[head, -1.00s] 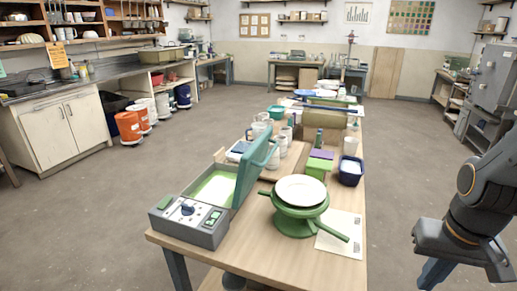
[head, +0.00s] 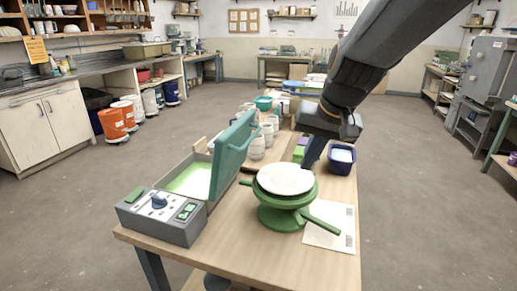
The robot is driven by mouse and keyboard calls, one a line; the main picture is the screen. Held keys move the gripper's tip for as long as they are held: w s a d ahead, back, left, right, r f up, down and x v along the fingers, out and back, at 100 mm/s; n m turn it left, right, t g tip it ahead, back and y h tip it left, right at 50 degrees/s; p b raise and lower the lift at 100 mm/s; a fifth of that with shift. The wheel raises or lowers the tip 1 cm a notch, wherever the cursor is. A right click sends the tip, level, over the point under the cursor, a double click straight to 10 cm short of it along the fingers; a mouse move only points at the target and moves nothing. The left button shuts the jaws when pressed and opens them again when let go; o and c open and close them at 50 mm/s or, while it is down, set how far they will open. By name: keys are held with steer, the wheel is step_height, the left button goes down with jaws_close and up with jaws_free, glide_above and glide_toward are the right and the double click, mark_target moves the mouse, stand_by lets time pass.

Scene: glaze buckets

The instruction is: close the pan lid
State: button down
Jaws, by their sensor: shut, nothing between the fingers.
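The pan (head: 190,178) is a grey box with a pale green inside, at the left of the near table end. Its teal lid (head: 228,160) stands open, tilted up along the pan's right side, with a bar handle on its outer face. A grey control box (head: 160,217) with a dial and green switches is at the pan's front. My gripper (head: 309,167) is shut and points down, to the right of the lid and apart from it, behind the green stand. Its fingertips are low near the stand's far side; whether they touch anything cannot be told.
A green stand (head: 283,217) bearing a white plate (head: 285,179) is right of the pan, with green bars sticking out. A paper sheet (head: 331,226) lies beside it. A blue tub (head: 341,160) and white cups (head: 257,145) stand behind. The table's front middle is bare.

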steer(key=w+a+r+t+y+b, duration=0.2)
steer(key=w+a+r+b, duration=0.25)
steer(key=w+r, duration=0.35)
steer(key=w+a+f+p, duration=0.1)
steer(key=w+a+f, duration=0.4)
steer(key=a+f, duration=0.1)
steer(key=shift+w+f+m+p, duration=0.25)
steer(key=shift+f+m+p, duration=0.15)
steer(key=shift+f, duration=0.15)
steer(key=shift+a+r+p, duration=0.1)
steer(key=shift+r+p, duration=0.05)
steer(key=shift+p, duration=0.2)
